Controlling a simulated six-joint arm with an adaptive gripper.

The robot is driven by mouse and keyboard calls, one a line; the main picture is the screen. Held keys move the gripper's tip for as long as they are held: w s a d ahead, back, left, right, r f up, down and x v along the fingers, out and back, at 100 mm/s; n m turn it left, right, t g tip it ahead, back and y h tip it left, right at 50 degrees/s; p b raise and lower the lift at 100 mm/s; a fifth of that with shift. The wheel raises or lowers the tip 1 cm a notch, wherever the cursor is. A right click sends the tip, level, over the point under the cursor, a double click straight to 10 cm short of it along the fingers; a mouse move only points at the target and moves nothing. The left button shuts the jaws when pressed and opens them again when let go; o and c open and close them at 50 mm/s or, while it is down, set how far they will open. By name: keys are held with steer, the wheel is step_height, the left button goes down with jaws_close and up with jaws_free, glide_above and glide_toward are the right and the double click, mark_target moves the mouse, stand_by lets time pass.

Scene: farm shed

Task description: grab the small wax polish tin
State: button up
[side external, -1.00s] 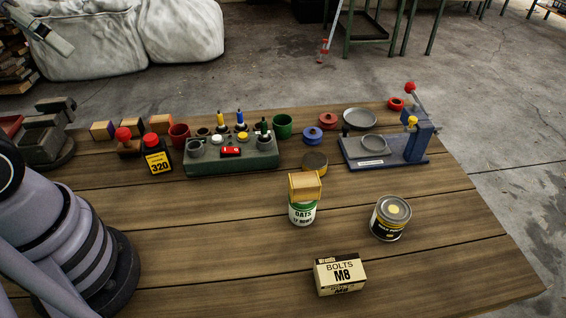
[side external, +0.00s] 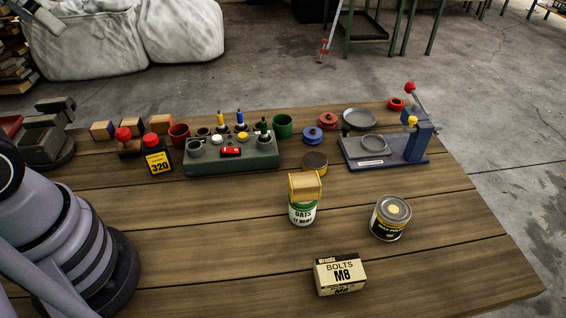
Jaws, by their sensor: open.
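A short can (side external: 390,218) with a grey lid and dark label stands upright on the right of the wooden table; its small print is hard to read. A smaller, flat round tin (side external: 315,162) with a brownish lid and dark side lies behind the green-and-white oats tin (side external: 302,208). Only a grey tip of my gripper (side external: 48,17) shows at the top left edge, high and far from both tins. The rest of it is out of frame. Nothing shows in it.
A bolts box (side external: 340,273) stands in front. A grey-green holder (side external: 232,155) and blue lever press (side external: 420,140) stand at the back.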

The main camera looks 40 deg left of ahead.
mark_target(391, 214)
steer(key=w+d+r+m+t+h, duration=0.1)
steer(key=w+d+r+m+h, duration=0.2)
steer(key=w+d, duration=0.55)
steer(key=w+d+r+m+t+h, duration=0.2)
steer(key=w+d+r+m+h, duration=0.1)
steer(key=w+d, duration=0.5)
steer(key=w+d+f+m+t+h, duration=0.1)
steer(key=w+d+f, duration=0.1)
steer(key=d, duration=0.7)
steer(key=w+d+f+t+h, duration=0.1)
steer(key=w+d+f, duration=0.1)
steer(key=d, duration=0.7)
step_height(391, 214, down, 37)
steer(key=shift+t, duration=0.3)
steer(key=x, duration=0.8)
steer(key=shift+w+f, duration=0.25)
steer(key=shift+f, duration=0.2)
steer(key=shift+y, duration=0.3)
steer(key=shift+x, duration=3.05)
steer(key=shift+w+a+r, duration=0.1)
steer(key=shift+w+a, duration=0.05)
